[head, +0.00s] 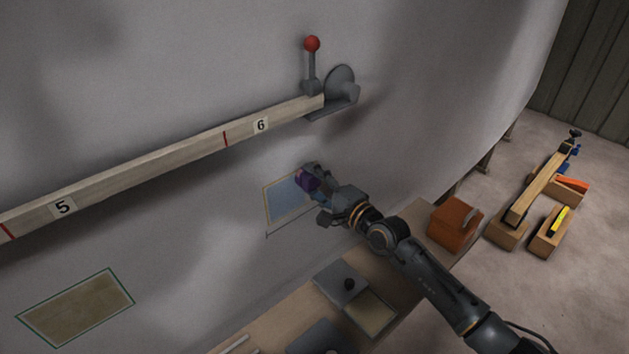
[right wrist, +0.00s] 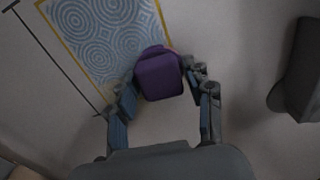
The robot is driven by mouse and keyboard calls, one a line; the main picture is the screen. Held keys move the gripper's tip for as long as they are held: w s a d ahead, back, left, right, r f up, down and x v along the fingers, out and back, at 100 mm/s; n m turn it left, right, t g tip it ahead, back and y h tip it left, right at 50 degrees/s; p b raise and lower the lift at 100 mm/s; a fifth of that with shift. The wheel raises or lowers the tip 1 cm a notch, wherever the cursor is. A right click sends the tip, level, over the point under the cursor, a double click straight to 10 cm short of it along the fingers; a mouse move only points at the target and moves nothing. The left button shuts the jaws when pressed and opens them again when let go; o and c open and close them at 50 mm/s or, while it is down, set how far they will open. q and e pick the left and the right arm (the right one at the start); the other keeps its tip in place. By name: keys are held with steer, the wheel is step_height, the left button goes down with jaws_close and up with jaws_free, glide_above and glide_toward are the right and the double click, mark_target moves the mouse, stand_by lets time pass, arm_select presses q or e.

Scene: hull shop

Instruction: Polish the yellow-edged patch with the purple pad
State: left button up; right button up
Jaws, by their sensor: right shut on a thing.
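The yellow-edged patch (head: 287,198) is on the grey hull wall, below the wooden rail. In the right wrist view the patch (right wrist: 108,40) is bluish, with swirl rings across its visible surface and a yellow border. My right gripper (head: 312,182) is shut on the purple pad (head: 307,180), at the right side of the patch. In the right wrist view the purple pad (right wrist: 159,75) sits between the fingers and overlaps the patch's lower right edge. I cannot tell whether the pad touches the wall. My left gripper is not in view.
A wooden rail (head: 190,145) with numbers 5 and 6 runs above the patch, ending at a red-knobbed lever (head: 312,62). A green-edged brown patch (head: 76,306) lies lower left. A bench (head: 278,318) with trays and an orange-brown box (head: 454,224) stands below.

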mark_target(305, 206)
steer(key=shift+f+b, duration=3.1)
steer(key=shift+f, duration=0.6)
steer(key=shift+s+d+f, duration=0.1)
steer(key=shift+f, duration=0.05)
step_height(305, 206, down, 2)
steer(key=shift+f+b, duration=0.15)
steer(key=shift+b, duration=1.05)
steer(key=shift+f+b, duration=0.35)
steer(key=shift+r, duration=0.1)
steer(key=o, duration=0.3)
steer(key=c, duration=0.3)
steer(key=shift+s, duration=0.1)
steer(key=shift+s+d+p, duration=0.3)
steer(key=shift+s+p, duration=0.1)
